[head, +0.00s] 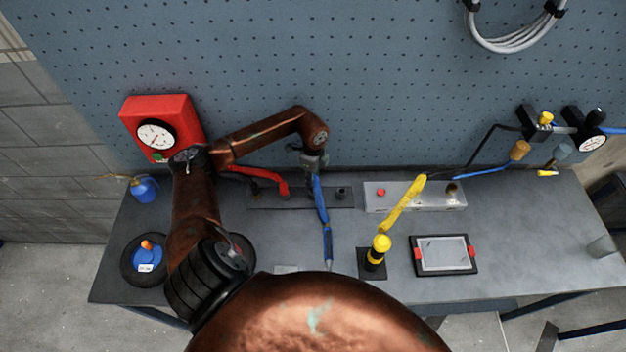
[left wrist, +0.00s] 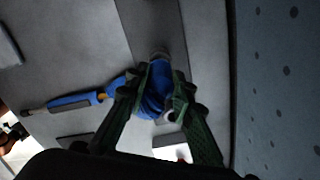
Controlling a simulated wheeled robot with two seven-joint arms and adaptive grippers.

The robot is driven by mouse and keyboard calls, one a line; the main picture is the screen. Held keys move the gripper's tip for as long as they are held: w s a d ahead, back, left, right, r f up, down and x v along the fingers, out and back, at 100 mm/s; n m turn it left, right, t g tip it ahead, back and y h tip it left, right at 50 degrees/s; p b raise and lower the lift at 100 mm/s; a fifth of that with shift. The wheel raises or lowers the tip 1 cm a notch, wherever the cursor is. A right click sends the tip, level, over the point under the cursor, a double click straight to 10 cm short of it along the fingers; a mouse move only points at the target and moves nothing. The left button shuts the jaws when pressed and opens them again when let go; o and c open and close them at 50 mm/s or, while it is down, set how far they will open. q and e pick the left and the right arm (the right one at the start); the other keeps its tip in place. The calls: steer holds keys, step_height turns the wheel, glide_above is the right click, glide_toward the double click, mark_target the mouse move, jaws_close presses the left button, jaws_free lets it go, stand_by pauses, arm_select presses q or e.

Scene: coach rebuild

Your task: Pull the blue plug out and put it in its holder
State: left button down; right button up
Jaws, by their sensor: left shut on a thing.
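My left gripper (head: 314,168) is over the back of the bench, at a dark socket strip (head: 262,198). It is shut on the blue plug (head: 318,186). In the left wrist view the blue plug (left wrist: 154,92) sits between the two green-black fingers (left wrist: 157,100), its grey end over the dark strip. I cannot tell whether the plug is seated in the strip or just clear of it. A blue length (head: 327,243) extends from below the plug toward the bench front. I cannot make out which thing is the blue plug's holder. My right gripper is not in view.
A red plug and cable (head: 270,178) lie left of the blue plug. A grey box (head: 440,197) with a yellow cable (head: 405,205) is to the right. A yellow-black piece stands on a dark base (head: 371,268). A framed tablet (head: 443,254) lies right of it.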

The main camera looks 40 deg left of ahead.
arm_select(q)
steer(key=shift+f+b, duration=0.9)
steer(key=shift+f, duration=0.65)
steer(key=c, duration=1.6)
jaws_free()
steer(key=shift+r, duration=0.1)
